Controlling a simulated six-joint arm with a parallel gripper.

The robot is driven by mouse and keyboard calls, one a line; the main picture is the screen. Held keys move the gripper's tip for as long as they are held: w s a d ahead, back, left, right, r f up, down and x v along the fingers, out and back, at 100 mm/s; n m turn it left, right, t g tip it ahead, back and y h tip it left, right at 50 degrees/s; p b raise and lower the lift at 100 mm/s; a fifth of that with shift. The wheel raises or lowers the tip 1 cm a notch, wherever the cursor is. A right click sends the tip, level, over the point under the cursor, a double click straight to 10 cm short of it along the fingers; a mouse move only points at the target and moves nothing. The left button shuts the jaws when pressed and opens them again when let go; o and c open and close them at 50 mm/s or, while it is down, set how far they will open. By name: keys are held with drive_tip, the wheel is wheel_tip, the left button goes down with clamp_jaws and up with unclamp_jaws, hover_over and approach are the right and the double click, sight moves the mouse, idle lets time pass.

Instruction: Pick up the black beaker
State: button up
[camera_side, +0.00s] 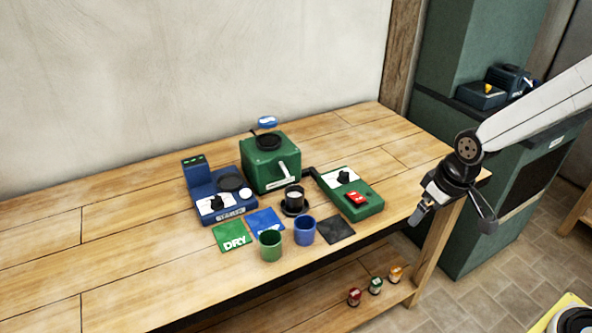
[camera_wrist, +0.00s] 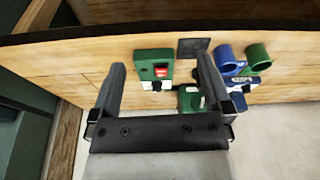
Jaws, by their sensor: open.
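The black beaker (camera_side: 294,199) stands upright in the middle of the bench in the side view, with something pale showing inside its rim. It sits on a dark round base, in front of the green machine (camera_side: 271,171). A blue beaker (camera_side: 304,231) and a green beaker (camera_side: 270,246) stand nearer the front edge; in the wrist view the blue beaker (camera_wrist: 226,58) and green beaker (camera_wrist: 257,57) are at right.
A green box with a red switch (camera_side: 358,195) stands between my gripper and the black beaker. A blue scale-like device (camera_side: 218,198) is at left. Flat black (camera_side: 338,229), blue (camera_side: 262,220) and green (camera_side: 231,237) mats lie along the front. The bench's left part is clear.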

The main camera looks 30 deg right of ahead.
drive_tip(key=w+a+f+n+y, duration=0.1)
drive_tip(key=w+a+n, duration=0.1)
drive_tip(key=w, duration=0.5)
drive_tip(key=w+a+n, duration=0.2)
drive_tip(key=w+a, duration=0.1)
drive_tip(key=w, duration=0.4)
drive_tip(key=n+y, duration=0.2)
drive_tip(key=n, duration=0.3)
hover_over(302, 201)
drive_tip(key=f, duration=0.6)
drive_tip(key=shift+w+d, duration=0.2)
drive_tip(key=shift+w, duration=0.15)
drive_tip(key=shift+f, duration=0.15)
drive_tip(key=shift+x, duration=1.2)
drive_tip(key=shift+f, duration=0.1)
drive_tip(key=shift+w+x, duration=0.2)
drive_tip(key=shift+x, duration=2.3)
